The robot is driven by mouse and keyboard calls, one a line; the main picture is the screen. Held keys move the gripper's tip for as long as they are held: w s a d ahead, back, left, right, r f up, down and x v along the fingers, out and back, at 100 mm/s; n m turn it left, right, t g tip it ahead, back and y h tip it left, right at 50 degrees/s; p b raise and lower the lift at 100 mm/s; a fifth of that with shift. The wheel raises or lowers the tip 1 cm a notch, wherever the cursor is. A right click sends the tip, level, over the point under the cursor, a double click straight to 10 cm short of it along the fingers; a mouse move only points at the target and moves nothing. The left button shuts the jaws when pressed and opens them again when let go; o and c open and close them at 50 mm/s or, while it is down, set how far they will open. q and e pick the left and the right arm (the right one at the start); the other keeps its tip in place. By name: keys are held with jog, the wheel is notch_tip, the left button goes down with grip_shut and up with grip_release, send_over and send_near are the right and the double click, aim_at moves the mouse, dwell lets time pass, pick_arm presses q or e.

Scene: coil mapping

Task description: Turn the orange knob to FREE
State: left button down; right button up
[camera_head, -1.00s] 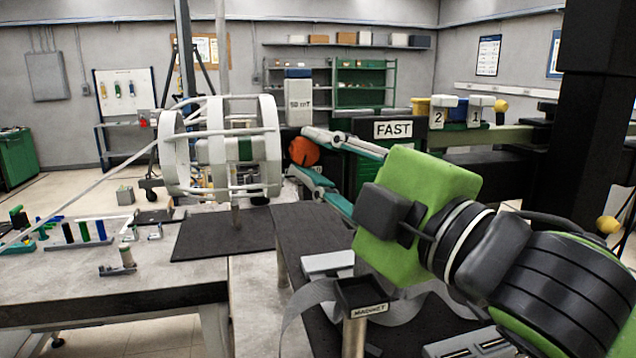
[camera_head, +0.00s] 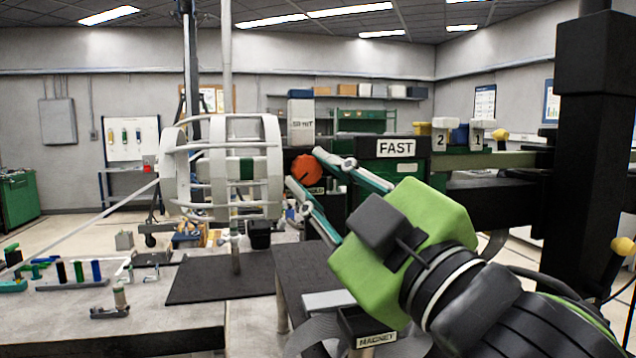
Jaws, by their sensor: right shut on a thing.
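The orange knob (camera_head: 308,170) shows in the head view, just right of the white ring-shaped coil frame (camera_head: 268,150). A sign reading FAST (camera_head: 396,147) is on the dark green housing to the right of the knob. No FREE marking is readable. My right gripper (camera_head: 303,168), with a green and black body and long teal and grey fingers, reaches in from the lower right. Its fingers lie on either side of the knob and are shut on it. The contact points are small and partly hidden. My left gripper is not in view.
A worktable (camera_head: 150,318) at left carries small coloured parts and a dark mat (camera_head: 215,281). A black holder labelled MAGNET (camera_head: 375,338) stands below my right gripper. Blocks marked 2 (camera_head: 440,138) and 1 (camera_head: 477,136) sit at the right. A black column rises far right.

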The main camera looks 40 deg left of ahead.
jog(key=o, duration=0.8)
jog(key=shift+o, duration=0.2)
jog(key=shift+d, duration=0.1)
jog(key=v, duration=1.1)
jog(key=shift+s+d, duration=0.2)
jog(key=shift+d, duration=0.1)
jog(key=shift+f, duration=0.15)
